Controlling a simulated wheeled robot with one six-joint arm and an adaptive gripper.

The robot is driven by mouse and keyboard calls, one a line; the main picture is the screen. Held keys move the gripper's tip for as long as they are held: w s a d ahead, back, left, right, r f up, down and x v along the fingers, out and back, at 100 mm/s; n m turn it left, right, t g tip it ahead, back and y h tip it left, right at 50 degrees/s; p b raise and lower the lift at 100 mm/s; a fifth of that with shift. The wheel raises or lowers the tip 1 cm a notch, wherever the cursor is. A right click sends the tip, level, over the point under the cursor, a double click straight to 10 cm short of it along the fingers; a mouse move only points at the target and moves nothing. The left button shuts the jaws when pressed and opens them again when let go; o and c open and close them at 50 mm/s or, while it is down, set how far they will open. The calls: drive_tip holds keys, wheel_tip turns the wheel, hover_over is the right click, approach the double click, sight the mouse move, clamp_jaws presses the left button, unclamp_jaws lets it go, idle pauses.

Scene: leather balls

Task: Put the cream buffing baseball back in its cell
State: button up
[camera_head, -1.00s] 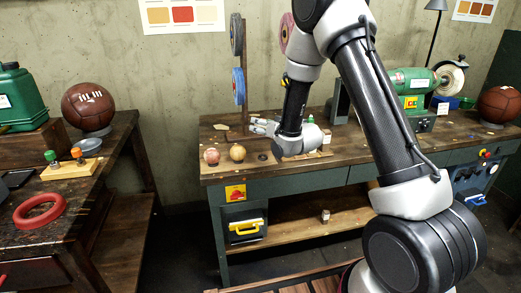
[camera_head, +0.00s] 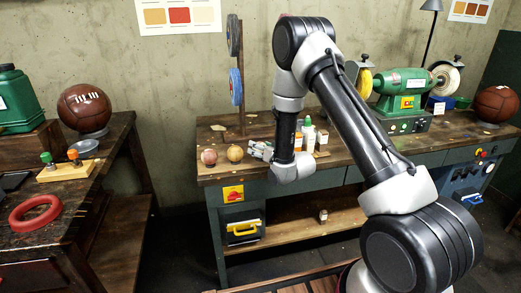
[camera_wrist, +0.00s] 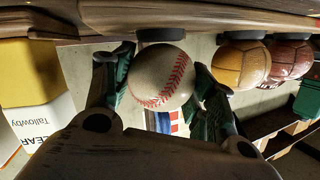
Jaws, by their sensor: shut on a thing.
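A cream baseball (camera_wrist: 162,77) with red stitching is between the fingers of my gripper (camera_wrist: 158,85), which is shut on it. The wrist view is upside down, with the bench top (camera_wrist: 250,20) along its upper edge. A dark round rest (camera_wrist: 160,34) lies directly beneath the ball in the room; I cannot tell whether they touch. In the head view my gripper (camera_head: 261,150) is low over the bench, just right of the tan ball, and the baseball is not clearly visible there.
A tan ball (camera_head: 235,153) and a reddish ball (camera_head: 209,157) sit in a row beside my gripper, on similar dark rests. Bottles (camera_head: 308,134) stand close on the other side. A green buffing machine (camera_head: 404,92) is farther right.

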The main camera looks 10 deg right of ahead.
drive_tip(key=shift+f, duration=0.2)
drive_tip(key=o, duration=0.9)
drive_tip(key=shift+o, duration=0.2)
drive_tip(key=shift+s, duration=0.1)
